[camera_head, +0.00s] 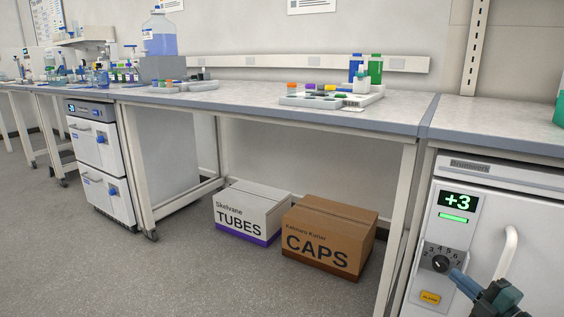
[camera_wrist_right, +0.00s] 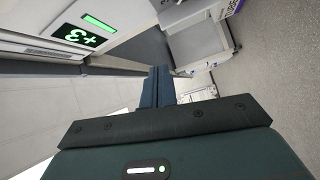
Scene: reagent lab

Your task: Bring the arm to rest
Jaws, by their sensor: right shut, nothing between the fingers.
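My right gripper (camera_head: 461,279) is at the lower right of the head view, its blue-grey fingers shut and empty. The fingertips point at the dark round dial (camera_head: 440,262) on the white fridge's front panel. They overlap the dial's lower right edge in this view, and I cannot tell whether they touch it. In the wrist view the closed fingers (camera_wrist_right: 158,88) stand side by side with nothing between them. The display (camera_head: 458,200) above the dial reads +3 with a green bar below it, and it also shows in the wrist view (camera_wrist_right: 80,36). My left gripper is not in view.
The fridge (camera_head: 530,218) has a vertical handle (camera_head: 507,253) close to my right gripper and a yellow alarm label (camera_head: 430,297). The bench edge (camera_head: 500,142) runs above it. A TUBES box (camera_head: 247,225) and a CAPS box (camera_head: 322,250) stand under the middle bench. Open floor lies left.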

